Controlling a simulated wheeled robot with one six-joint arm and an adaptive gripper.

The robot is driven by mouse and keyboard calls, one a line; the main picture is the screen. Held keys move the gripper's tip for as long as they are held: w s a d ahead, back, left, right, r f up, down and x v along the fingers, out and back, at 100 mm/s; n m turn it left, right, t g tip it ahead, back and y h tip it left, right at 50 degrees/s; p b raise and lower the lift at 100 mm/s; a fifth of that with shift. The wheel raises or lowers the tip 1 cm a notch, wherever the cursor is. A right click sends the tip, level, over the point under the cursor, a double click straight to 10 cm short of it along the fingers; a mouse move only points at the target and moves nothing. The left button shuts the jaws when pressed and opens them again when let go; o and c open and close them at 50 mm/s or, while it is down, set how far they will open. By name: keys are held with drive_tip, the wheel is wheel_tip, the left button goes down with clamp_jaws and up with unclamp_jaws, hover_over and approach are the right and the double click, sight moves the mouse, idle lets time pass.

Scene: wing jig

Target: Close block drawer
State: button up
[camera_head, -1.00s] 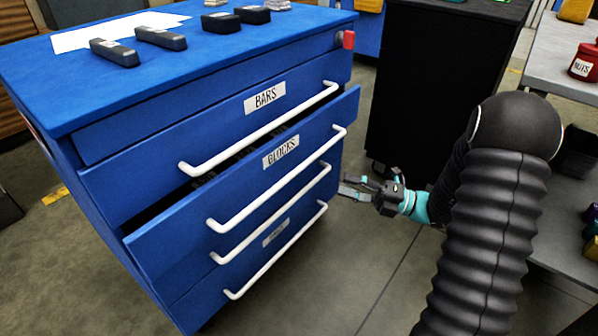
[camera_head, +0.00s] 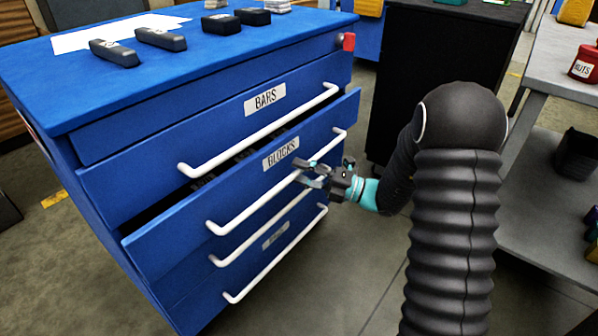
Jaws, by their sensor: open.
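The blue cabinet (camera_head: 150,85) stands at the left with several drawers and white bar handles. The drawer labelled BLOCKS (camera_head: 185,213) is pulled part way out, with a dark gap above its front and some grey items just visible inside. Its white handle (camera_head: 232,215) runs along its front. My gripper (camera_head: 300,173) is open in front of this drawer, at the handle's middle and just right of the label. I cannot tell whether the fingers touch the handle.
The BARS drawer (camera_head: 215,118) above looks shut. Dark bars (camera_head: 115,53) and paper lie on the cabinet top. A black cabinet (camera_head: 440,50) stands behind my arm, and a grey bench (camera_head: 550,85) with a red NUTS container (camera_head: 585,65) is at the right.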

sight(287, 165)
drive_tip(key=shift+w+a, duration=0.1)
drive_tip(key=shift+a, duration=0.25)
clamp_jaws()
drive_tip(key=shift+r, duration=0.1)
drive_tip(key=w+a+p, duration=0.2)
drive_tip(key=a, duration=0.1)
drive_tip(key=shift+w+r+p, duration=0.15)
drive_tip(key=shift+w+p, duration=0.05)
drive_tip(key=shift+p, duration=0.1)
drive_tip(key=shift+w+a, duration=0.15)
drive_tip(key=shift+a, duration=0.05)
unclamp_jaws()
drive_tip(key=shift+a, duration=0.2)
drive_tip(key=shift+d, duration=0.1)
drive_tip(key=shift+d+f, duration=0.15)
drive_tip(key=shift+f, duration=0.05)
